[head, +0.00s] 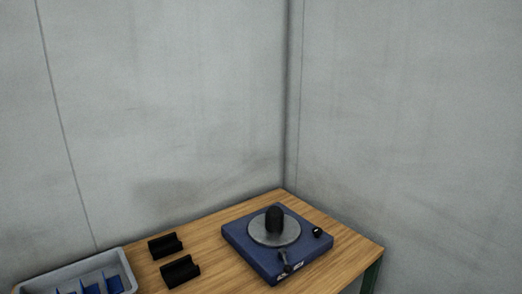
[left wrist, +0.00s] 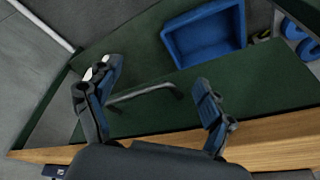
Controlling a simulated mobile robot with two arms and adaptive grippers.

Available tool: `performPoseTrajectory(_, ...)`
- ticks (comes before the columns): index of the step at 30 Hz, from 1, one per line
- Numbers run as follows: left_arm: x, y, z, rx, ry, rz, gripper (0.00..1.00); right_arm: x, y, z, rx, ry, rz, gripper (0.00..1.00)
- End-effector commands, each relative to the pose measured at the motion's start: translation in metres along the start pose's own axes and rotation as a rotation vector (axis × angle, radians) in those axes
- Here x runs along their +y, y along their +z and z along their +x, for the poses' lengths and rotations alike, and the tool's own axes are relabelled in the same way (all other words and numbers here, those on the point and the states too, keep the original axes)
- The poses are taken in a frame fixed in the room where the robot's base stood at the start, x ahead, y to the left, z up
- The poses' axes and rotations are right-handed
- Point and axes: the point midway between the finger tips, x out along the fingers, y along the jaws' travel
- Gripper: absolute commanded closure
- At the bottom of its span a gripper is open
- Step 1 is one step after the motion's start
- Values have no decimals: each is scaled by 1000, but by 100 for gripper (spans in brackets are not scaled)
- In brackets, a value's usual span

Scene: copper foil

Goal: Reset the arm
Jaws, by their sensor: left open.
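My left gripper (left wrist: 153,80) is in the left wrist view, with its two dark fingers spread wide apart. It is open and nothing is clamped between the fingers. Beyond the fingers is a dark green surface (left wrist: 215,128), with a grey bent rod (left wrist: 145,92) showing in the gap. I cannot tell how far the rod is from the fingers. Neither arm and neither gripper shows in the head view, and my right gripper is in no view.
In the head view a wooden table (head: 212,250) holds a blue device (head: 245,247) with a round metal plate, two black holders (head: 180,271) and a grey tray (head: 127,266). Grey walls stand behind. The left wrist view shows a blue bin (left wrist: 205,35) and a wooden edge (left wrist: 275,128).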

Motion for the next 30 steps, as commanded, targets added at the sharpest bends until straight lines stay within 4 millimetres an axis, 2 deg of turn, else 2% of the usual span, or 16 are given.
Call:
performPoseTrajectory(1,1,4,18,-12,1,1,19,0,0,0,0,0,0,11)
performPoseTrajectory(5,3,17,66,-32,4,4,19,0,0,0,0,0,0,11)
performPoseTrajectory(8,5,34,109,-51,7,7,19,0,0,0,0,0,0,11)
performPoseTrajectory(12,8,69,167,-78,10,12,19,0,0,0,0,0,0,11)
performPoseTrajectory(18,12,135,234,-119,15,22,19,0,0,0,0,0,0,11)
performPoseTrajectory(24,13,212,275,-158,19,31,19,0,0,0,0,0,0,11)
performPoseTrajectory(27,13,245,285,-172,20,35,19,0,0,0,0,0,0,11)
performPoseTrajectory(30,13,269,289,-182,21,38,19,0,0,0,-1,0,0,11)
